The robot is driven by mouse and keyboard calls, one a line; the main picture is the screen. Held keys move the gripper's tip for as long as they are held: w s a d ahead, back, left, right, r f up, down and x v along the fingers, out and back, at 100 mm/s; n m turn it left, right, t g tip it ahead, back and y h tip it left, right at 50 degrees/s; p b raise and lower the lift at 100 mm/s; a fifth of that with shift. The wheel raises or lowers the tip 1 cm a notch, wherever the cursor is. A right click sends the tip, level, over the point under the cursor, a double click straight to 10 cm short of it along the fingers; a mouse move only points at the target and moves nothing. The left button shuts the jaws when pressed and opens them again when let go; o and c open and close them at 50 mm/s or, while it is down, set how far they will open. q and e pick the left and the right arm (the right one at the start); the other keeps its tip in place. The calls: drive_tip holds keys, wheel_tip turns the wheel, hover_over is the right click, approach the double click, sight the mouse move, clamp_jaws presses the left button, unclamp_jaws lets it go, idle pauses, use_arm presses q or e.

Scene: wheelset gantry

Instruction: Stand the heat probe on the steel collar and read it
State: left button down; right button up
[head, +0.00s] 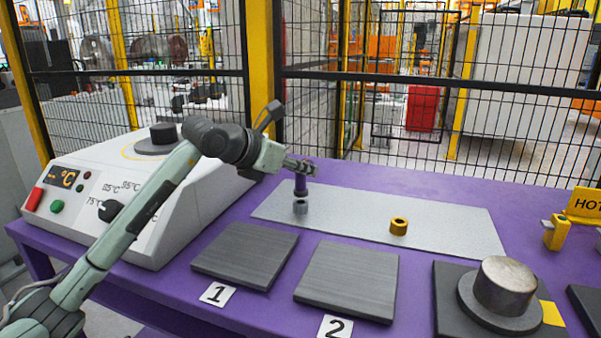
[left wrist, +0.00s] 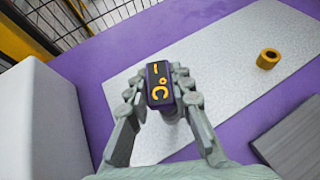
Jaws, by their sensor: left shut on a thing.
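The heat probe (head: 300,184) is a small purple body, upright in the head view. In the left wrist view its dark top face (left wrist: 159,83) shows an orange dash and "°C", with no number. My left gripper (head: 302,167) is shut on the probe, one finger on each side in the left wrist view. The steel collar (head: 300,206), a short grey ring, stands on the pale mat (head: 350,215) directly under the probe. The probe's lower end appears at the collar's top; I cannot tell whether they touch. My right gripper is not in view.
A brass-coloured collar (head: 399,227) stands on the mat to the right. Dark plates (head: 245,256) marked 1 and 2 lie in front. A white heater unit (head: 160,215) stands left, a metal cylinder (head: 506,285) at front right. A mesh fence runs behind the purple table.

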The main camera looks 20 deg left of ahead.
use_arm(q)
drive_tip(key=shift+f, duration=0.75)
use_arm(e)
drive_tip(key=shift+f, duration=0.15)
use_arm(q)
drive_tip(key=shift+f, duration=0.1)
drive_tip(key=c, duration=1.3)
unclamp_jaws()
drive_tip(key=shift+c, duration=0.2)
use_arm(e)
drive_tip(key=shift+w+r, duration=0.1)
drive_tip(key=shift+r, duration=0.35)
